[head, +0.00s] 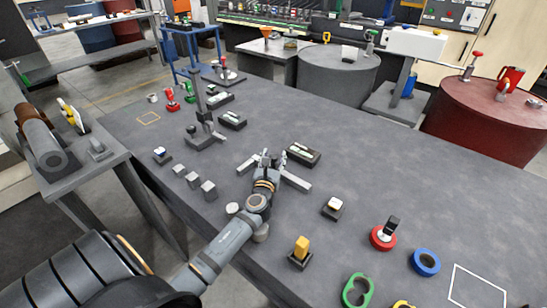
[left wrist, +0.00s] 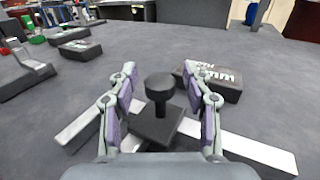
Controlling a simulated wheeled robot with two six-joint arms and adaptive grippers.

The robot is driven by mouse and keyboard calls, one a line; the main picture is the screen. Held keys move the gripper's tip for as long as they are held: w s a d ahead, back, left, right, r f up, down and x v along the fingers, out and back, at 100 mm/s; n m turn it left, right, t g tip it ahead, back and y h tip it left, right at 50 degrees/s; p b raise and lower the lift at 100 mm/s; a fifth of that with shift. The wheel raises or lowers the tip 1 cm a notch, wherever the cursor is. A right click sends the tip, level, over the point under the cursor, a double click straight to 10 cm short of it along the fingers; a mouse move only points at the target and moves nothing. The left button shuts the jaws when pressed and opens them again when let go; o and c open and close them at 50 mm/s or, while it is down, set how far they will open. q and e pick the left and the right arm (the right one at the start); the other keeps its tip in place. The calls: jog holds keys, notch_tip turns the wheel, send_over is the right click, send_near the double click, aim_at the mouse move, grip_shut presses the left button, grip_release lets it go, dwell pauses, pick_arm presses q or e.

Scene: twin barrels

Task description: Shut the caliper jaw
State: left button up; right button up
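A caliper-like tool lies on the grey table. In the head view its two pale bars spread to either side of my left gripper (head: 266,158), the left bar (head: 247,164) and the right bar (head: 296,181). In the left wrist view a dark block (left wrist: 152,132) with a round black knob (left wrist: 160,86) stands between the left bar (left wrist: 82,126) and right bar (left wrist: 255,148). My left gripper (left wrist: 160,78) is open, one finger on each side of the knob, with gaps visible. The fingers and palm hide part of the bars. My right gripper is not in view.
A dark box with a display (head: 303,154) lies just behind the tool; it also shows in the left wrist view (left wrist: 212,81). Several grey blocks (head: 193,180) sit to the left. A black gauge stand (head: 204,135) stands farther back. The table's right middle is clear.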

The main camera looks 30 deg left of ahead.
pick_arm(q)
jog(key=c, duration=0.9)
jog(key=shift+o, duration=0.2)
jog(key=a, duration=0.6)
jog(key=shift+w+a, duration=0.1)
jog(key=shift+w, duration=0.15)
jog(key=shift+r, duration=0.1)
jog(key=o, duration=0.6)
jog(key=shift+c, duration=0.2)
jog(key=o, duration=0.5)
jog(key=shift+a, duration=0.15)
jog(key=v, duration=1.2)
